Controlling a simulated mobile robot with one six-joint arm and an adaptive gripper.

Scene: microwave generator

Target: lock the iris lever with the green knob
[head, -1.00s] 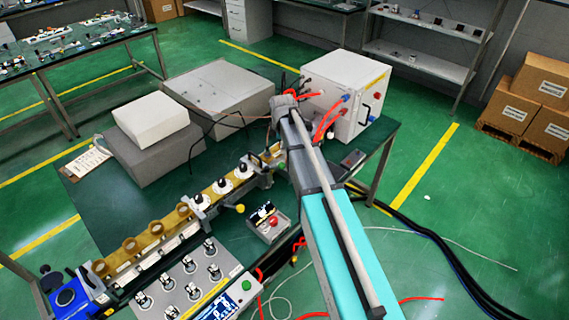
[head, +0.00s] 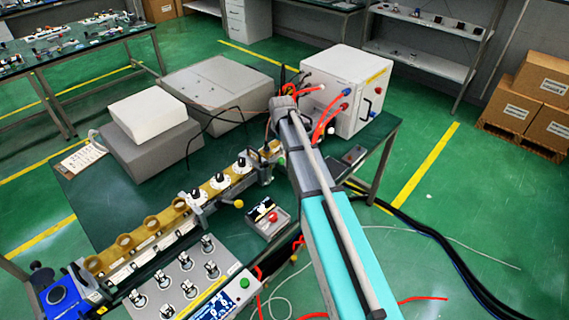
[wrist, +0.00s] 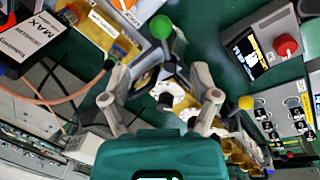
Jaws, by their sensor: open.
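The green knob (wrist: 161,26) is a round ball on the end of the dark iris lever (wrist: 168,55), at the top middle of the wrist view. The lever runs from the knob down to the brass waveguide line. My gripper (wrist: 161,98) is open, with its two grey fingers spread below the knob in the picture. The knob is beyond the fingertips, not between them. A white round fitting (wrist: 165,94) with a dark middle shows between the fingers. In the head view my arm hides the gripper's fingertips, and I cannot make out the green knob there.
A yellow knob (wrist: 246,102) stands right of the fingers; it also shows in the head view (head: 238,204). A small box with a red button (wrist: 286,45) is nearby. An orange cable (wrist: 62,100) runs left. The brass waveguide line (head: 150,230) crosses the bench.

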